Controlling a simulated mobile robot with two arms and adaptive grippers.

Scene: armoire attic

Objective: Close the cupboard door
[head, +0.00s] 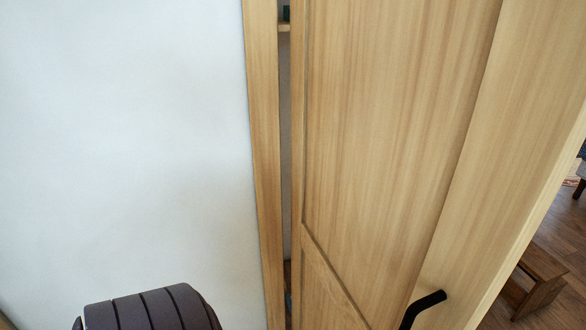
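The light wooden cupboard door (390,130) fills the middle and right of the head view, close to me. It stands open, with its free edge toward the right. A black handle (424,308) is on the door at the lower right. A narrow dark gap shows between the door's left side and the wooden cupboard frame (264,150). Neither of my grippers is in view.
A plain white wall (120,140) takes up the left. A small wooden stool or bench (538,280) stands on the dark wooden floor (572,228) at the lower right, beyond the door. A dark ribbed thing (150,308) shows at the bottom left.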

